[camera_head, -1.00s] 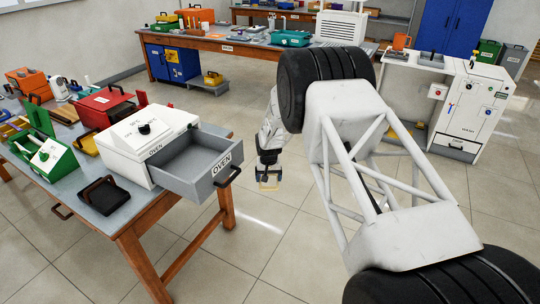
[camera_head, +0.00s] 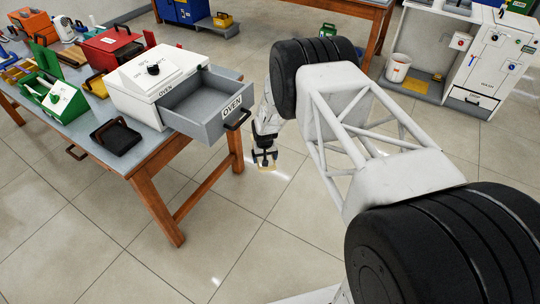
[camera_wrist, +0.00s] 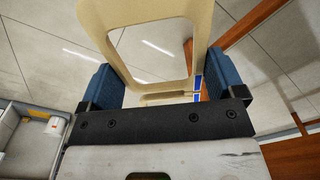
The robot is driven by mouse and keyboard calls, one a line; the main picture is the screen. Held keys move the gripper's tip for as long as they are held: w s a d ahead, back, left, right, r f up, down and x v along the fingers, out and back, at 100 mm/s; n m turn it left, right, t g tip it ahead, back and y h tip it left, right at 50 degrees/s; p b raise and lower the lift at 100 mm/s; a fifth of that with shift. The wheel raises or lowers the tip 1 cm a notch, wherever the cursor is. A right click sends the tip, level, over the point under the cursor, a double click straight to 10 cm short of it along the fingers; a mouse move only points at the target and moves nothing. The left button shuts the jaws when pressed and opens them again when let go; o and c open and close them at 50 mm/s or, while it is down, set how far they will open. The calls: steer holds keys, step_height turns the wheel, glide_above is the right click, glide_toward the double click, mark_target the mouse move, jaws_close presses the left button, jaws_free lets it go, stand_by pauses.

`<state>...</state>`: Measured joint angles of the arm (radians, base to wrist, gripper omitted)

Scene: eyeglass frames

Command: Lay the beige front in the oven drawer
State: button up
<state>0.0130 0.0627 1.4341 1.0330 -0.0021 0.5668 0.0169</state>
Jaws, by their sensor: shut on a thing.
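The oven (camera_head: 157,88) is a white box on the table at left. Its grey drawer (camera_head: 216,122), labelled OVEN, is pulled out and looks empty inside. My gripper (camera_head: 264,155) hangs in the air over the floor, right of the drawer's front in the head view. It holds the beige front (camera_head: 266,168), small and partly hidden there. In the wrist view, my gripper (camera_wrist: 157,80) has blue finger pads at both sides of the beige front (camera_wrist: 97,22), a rounded open frame. A small blue and white mark shows near the right pad.
The drawer's black handle (camera_head: 238,120) sticks out toward my gripper. A black tray (camera_head: 117,136), a green device (camera_head: 55,98) and a red box (camera_head: 111,47) share the table (camera_head: 150,170). A white cabinet (camera_head: 480,75) stands at back right. Open floor lies below my gripper.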

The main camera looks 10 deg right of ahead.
steer(key=w+d+r+m, duration=0.3)
steer(key=d+r, duration=0.5)
steer(key=r, duration=0.1)
steer(key=w+a+r+m, duration=0.1)
steer(key=w+r, duration=0.2)
steer(key=r, duration=0.7)
steer(key=w+a+r+m, duration=0.1)
steer(key=w+a+r, duration=0.15)
steer(key=r, duration=0.65)
steer(key=w+a+r+m, duration=0.1)
steer(key=w+r, duration=0.3)
steer(key=r, duration=0.6)
steer(key=s+a+f+m, duration=0.1)
steer(key=a+f, duration=0.2)
steer(key=a, duration=1.1)
steer(key=s+a+f+m, duration=0.1)
steer(key=s+a+f, duration=0.1)
steer(key=a, duration=1.2)
steer(key=shift+s+a+f+m+h, duration=0.25)
steer(key=shift+a+f+m+h, duration=0.05)
steer(key=shift+a+f, duration=0.15)
